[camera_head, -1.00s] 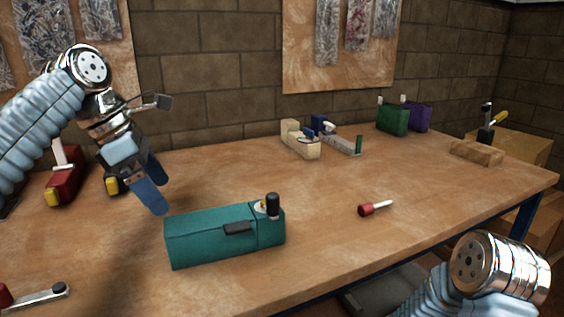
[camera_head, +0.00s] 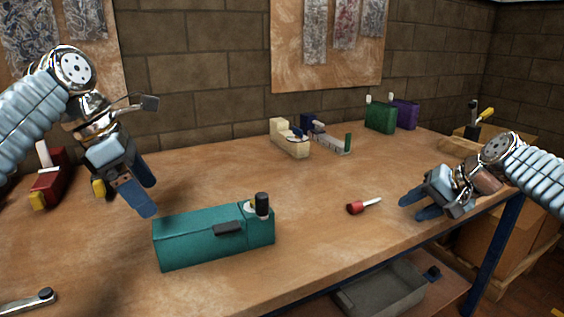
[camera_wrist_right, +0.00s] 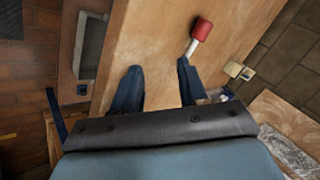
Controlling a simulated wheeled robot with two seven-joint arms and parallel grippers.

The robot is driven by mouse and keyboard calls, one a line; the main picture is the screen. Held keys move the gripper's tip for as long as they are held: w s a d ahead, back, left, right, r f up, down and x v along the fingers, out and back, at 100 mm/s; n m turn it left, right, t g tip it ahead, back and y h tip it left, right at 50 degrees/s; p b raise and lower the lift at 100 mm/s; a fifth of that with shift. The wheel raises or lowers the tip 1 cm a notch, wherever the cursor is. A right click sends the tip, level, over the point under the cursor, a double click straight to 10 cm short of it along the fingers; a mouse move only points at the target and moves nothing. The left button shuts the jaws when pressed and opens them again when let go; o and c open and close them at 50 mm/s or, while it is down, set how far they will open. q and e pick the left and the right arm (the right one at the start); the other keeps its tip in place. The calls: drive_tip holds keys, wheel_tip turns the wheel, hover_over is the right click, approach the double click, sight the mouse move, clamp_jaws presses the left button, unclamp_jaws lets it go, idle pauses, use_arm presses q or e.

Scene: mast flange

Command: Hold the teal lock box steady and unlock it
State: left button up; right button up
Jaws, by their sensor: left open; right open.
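The teal lock box (camera_head: 190,242) lies on the workbench, front centre-left in the head view, with a dark latch-like piece (camera_head: 229,227) on its side and a black upright knob (camera_head: 262,204) at its right end. My left gripper (camera_head: 148,196) is open and empty, just behind and above the box's left end. My right gripper (camera_head: 422,204) is open and empty at the bench's right front. A red-handled tool (camera_head: 355,207) with a pale shaft lies to its left. In the right wrist view the tool (camera_wrist_right: 203,29) lies beyond the open fingers (camera_wrist_right: 160,85).
The wooden bench (camera_head: 320,230) is clear around the box. At the back stand a cream block (camera_head: 290,140), a green box (camera_head: 380,116) and a purple box (camera_head: 405,113). A red object (camera_head: 50,180) stands at far left. A grey tray (camera_head: 385,290) sits below the bench.

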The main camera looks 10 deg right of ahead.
sight(184, 239)
use_arm(q)
drive_tip(key=shift+s, duration=0.1)
drive_tip(key=x, duration=1.3)
drive_tip(key=shift+d+f, duration=0.2)
drive_tip(key=shift+f, duration=0.1)
use_arm(e)
drive_tip(key=s+a+r+n, duration=0.2)
drive_tip(key=a+r, duration=0.3)
drive_tip(key=a, duration=0.5)
drive_tip(key=s+a+r+n+g+h, duration=0.1)
drive_tip(key=a+r+n, duration=0.4)
drive_tip(key=a, duration=0.6)
drive_tip(key=s+a+r+n+h, duration=0.1)
drive_tip(key=a+r, duration=0.4)
drive_tip(key=a, duration=0.5)
drive_tip(key=shift+s+a+n+g, duration=0.35)
drive_tip(key=shift+s+n, duration=0.45)
drive_tip(key=shift+n, duration=0.4)
